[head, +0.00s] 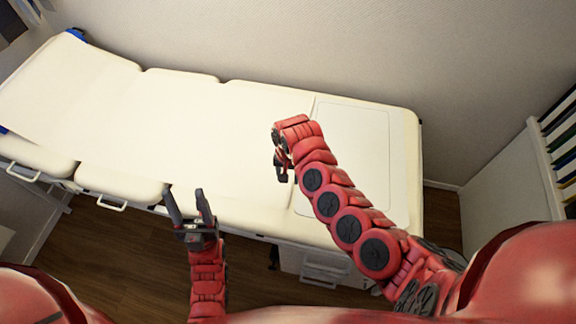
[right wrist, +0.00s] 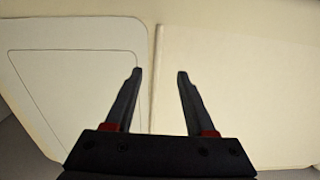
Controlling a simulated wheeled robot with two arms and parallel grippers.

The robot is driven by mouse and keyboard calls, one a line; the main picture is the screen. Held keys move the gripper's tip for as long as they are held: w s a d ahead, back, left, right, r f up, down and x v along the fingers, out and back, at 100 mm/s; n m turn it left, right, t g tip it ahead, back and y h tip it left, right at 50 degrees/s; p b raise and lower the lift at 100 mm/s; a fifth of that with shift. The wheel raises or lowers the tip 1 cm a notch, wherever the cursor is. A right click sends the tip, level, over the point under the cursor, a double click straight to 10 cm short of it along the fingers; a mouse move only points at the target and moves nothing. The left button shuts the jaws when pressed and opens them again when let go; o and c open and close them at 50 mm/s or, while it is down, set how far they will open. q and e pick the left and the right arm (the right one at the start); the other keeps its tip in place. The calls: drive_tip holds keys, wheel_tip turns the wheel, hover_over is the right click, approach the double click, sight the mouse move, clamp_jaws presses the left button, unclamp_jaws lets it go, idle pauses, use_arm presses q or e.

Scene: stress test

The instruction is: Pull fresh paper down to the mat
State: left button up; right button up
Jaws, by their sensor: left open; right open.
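The cream padded couch (head: 250,97) runs along the wall in the head view. The mat (head: 352,125) is a thin outlined rectangle on its right end; it also shows at the left of the right wrist view (right wrist: 70,90). Pale paper (head: 75,80) seems to cover the raised left end, between blue parts, but blends with the padding. A thin line crosses the couch beside the mat; I cannot tell whether it is a paper edge. My left gripper (head: 185,192) is open and empty at the couch's front edge. My right gripper (right wrist: 159,72) is open above that line.
A blue part (head: 76,34) sits at the couch's far left corner. Handles (head: 112,204) stick out along the front edge. A white cabinet (head: 510,180) and a rack of coloured folders (head: 562,140) stand at the right. The couch's middle is clear.

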drive_tip(key=shift+r, duration=2.7)
